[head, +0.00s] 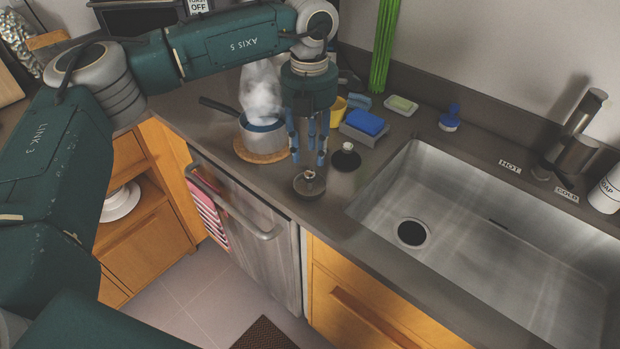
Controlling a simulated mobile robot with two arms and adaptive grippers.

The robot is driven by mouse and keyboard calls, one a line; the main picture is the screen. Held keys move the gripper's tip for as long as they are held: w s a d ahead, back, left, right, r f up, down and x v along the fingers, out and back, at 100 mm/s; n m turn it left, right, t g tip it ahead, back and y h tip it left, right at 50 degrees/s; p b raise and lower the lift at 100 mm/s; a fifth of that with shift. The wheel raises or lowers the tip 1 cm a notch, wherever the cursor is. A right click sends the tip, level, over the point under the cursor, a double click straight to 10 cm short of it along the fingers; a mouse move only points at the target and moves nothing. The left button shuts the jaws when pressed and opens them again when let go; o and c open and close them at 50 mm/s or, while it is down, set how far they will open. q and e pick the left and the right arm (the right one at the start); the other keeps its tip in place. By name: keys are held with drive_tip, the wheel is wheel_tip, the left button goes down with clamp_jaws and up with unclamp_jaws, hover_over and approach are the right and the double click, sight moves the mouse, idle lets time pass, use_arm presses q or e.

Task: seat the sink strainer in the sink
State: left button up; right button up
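A round dark metal-rimmed disc with a small knob, which looks like the sink strainer (309,185), lies on the counter near its front edge. A similar black disc with a pale knob (346,158) lies just behind it to the right; I cannot tell for sure which one is the strainer. My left gripper (308,160) points down just above the nearer disc, fingers apart and nothing visible between them. The steel sink (470,235) is to the right and empty, with a dark round drain (412,233) in its floor. My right gripper is out of view.
A steaming pot (262,134) stands on a wooden trivet left of the gripper. A blue sponge (364,122) on a grey holder, a soap dish (401,105) and a blue brush (450,118) line the back. The faucet (575,140) rises behind the sink.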

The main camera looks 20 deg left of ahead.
sight(310, 173)
use_arm(q)
wheel_tip(310, 173, down, 6)
drive_tip(key=b, duration=0.2)
drive_tip(key=shift+r+b, duration=0.25)
drive_tip(key=shift+b, duration=0.15)
drive_tip(key=shift+f, duration=0.25)
drive_tip(key=shift+w+f, duration=0.1)
drive_tip(key=shift+f, duration=0.05)
drive_tip(key=shift+c, duration=0.9)
drive_tip(key=c, duration=0.6)
clamp_jaws()
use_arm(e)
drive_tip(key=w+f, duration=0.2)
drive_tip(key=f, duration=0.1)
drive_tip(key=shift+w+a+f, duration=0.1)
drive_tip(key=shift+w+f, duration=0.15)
